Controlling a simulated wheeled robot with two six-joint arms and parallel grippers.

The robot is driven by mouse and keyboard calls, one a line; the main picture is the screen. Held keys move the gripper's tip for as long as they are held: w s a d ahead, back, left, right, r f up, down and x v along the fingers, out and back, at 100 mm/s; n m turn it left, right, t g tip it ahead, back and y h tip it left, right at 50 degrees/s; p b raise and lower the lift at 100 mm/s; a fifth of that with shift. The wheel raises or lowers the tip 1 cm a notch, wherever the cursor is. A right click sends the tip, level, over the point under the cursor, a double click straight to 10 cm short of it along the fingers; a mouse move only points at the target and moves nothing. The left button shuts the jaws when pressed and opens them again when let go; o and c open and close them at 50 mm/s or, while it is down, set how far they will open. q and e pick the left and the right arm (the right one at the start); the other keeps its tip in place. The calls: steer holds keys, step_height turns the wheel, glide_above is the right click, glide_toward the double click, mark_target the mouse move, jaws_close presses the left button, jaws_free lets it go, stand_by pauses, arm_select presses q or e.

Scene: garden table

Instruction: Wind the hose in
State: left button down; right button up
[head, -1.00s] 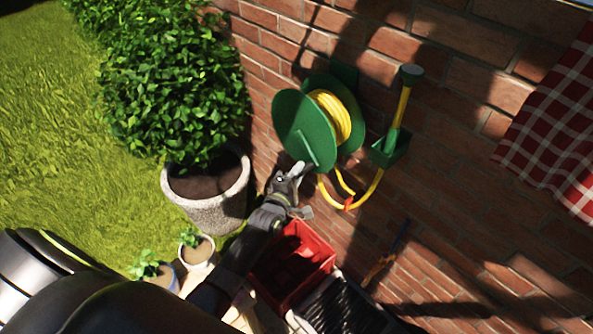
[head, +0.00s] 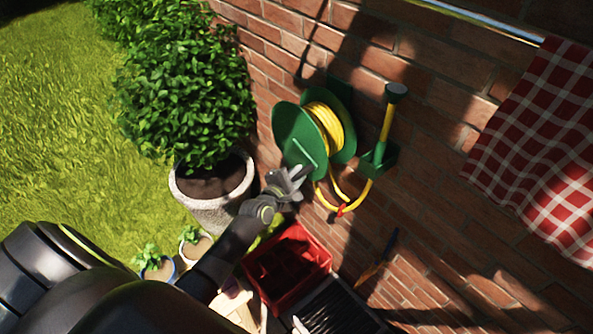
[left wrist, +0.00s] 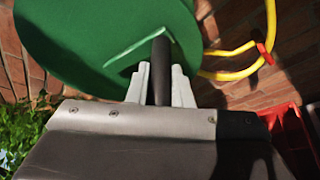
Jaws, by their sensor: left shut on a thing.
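The green hose reel (head: 290,130) hangs on the brick wall with yellow hose (head: 325,122) wound on its drum. A loop of hose (head: 323,201) hangs below it, with a red piece (head: 341,210) on it. My left gripper (head: 299,177) is in front of the reel's lower edge. In the left wrist view the black crank handle (left wrist: 161,70) stands between the fingertips (left wrist: 160,88), which are shut on it. The green crank arm (left wrist: 138,47) lies across the disc (left wrist: 85,40). My right gripper is not in view.
A yellow and green sprayer (head: 386,125) stands in a green holder (head: 378,160) right of the reel. A red crate (head: 322,254) is below. A potted bush (head: 185,90) and small pots (head: 195,247) are left. A checked cloth (head: 545,140) hangs right.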

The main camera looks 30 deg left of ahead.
arm_select(q)
steer(key=shift+d+r+p, duration=0.1)
steer(key=shift+r+p, duration=0.35)
steer(key=shift+r, duration=0.4)
steer(key=shift+r+p, duration=0.35)
steer(key=c, duration=1.3)
jaws_free()
steer(key=shift+f, duration=0.25)
steer(key=shift+s, duration=0.15)
steer(key=shift+s, duration=0.3)
steer(key=p+v, duration=0.1)
steer(key=v, duration=1.5)
steer(key=shift+s+r, duration=0.2)
steer(key=shift+s, duration=0.1)
